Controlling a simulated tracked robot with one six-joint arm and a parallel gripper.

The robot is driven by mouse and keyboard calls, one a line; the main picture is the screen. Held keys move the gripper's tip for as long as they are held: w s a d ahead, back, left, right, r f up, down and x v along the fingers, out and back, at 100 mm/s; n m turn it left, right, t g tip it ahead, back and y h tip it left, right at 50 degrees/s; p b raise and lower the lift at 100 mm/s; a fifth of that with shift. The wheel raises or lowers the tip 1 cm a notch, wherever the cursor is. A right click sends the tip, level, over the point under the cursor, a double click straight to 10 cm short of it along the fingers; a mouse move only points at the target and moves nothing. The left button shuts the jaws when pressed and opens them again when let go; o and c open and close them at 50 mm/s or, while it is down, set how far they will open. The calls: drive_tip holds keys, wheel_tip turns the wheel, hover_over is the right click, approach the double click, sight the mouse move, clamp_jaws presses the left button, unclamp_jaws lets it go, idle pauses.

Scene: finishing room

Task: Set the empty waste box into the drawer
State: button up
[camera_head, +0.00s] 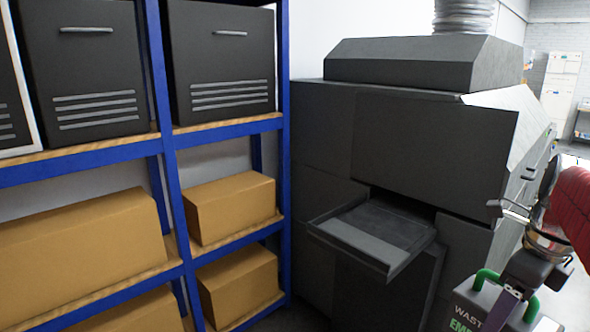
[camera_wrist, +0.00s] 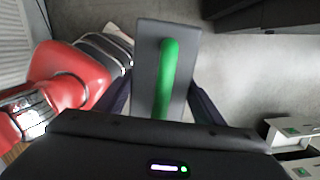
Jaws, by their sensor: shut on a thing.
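The waste box (camera_head: 468,303) is grey with green handles and a label reading "WASTE" and "EM…"; its lower part is cut off by the bottom right of the head view. My gripper (camera_head: 511,293) is shut on it from above. In the wrist view, the box's grey top (camera_wrist: 146,60) and one green handle show between the fingers of my gripper (camera_wrist: 160,105). The drawer (camera_head: 385,228) is pulled out of the dark grey machine, left of and apart from the box. It is a shallow open tray, and its visible floor looks bare.
The dark machine (camera_head: 420,140) stands mid-view. A blue shelf rack (camera_head: 285,150) with cartons (camera_head: 232,208) and dark bins (camera_head: 222,65) stands to its left. In the wrist view, pale boxes with green marks (camera_wrist: 290,133) sit at lower right; grey floor (camera_wrist: 245,80) is clear beside my gripper.

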drive_tip(key=n, duration=0.1)
drive_tip(key=d+n, duration=0.1)
drive_tip(key=n, duration=0.1)
drive_tip(key=w+n, duration=0.1)
drive_tip(key=shift+d+r+n, duration=0.2)
drive_tip(key=shift+r+n, duration=0.05)
drive_tip(key=shift+n, duration=0.05)
drive_tip(key=n, duration=0.1)
drive_tip(key=w+n, duration=0.1)
drive_tip(key=n, duration=0.1)
drive_tip(key=shift+w+d+f+g+y, duration=0.25)
drive_tip(key=shift+w+d+g+y, duration=0.05)
drive_tip(key=shift+w, duration=0.05)
drive_tip(key=w+a+f+n+g, duration=0.1)
drive_tip(key=w+a+f+n, duration=0.35)
drive_tip(key=w+n, duration=0.4)
drive_tip(key=w+a+f+n+g, duration=0.1)
drive_tip(key=w+a+f+n, duration=0.2)
drive_tip(key=w+f+n, duration=0.5)
drive_tip(key=w+a+f+n, duration=0.2)
drive_tip(key=a+f, duration=0.3)
drive_tip(key=a, duration=0.4)
drive_tip(key=w+a+f+n+h, duration=0.1)
drive_tip(key=a+f+n, duration=0.3)
drive_tip(key=a, duration=0.5)
wheel_tip(320, 180, down, 2)
drive_tip(key=shift+w+a+f, duration=0.1)
drive_tip(key=shift+w+a, duration=0.15)
drive_tip(key=shift+w, duration=0.1)
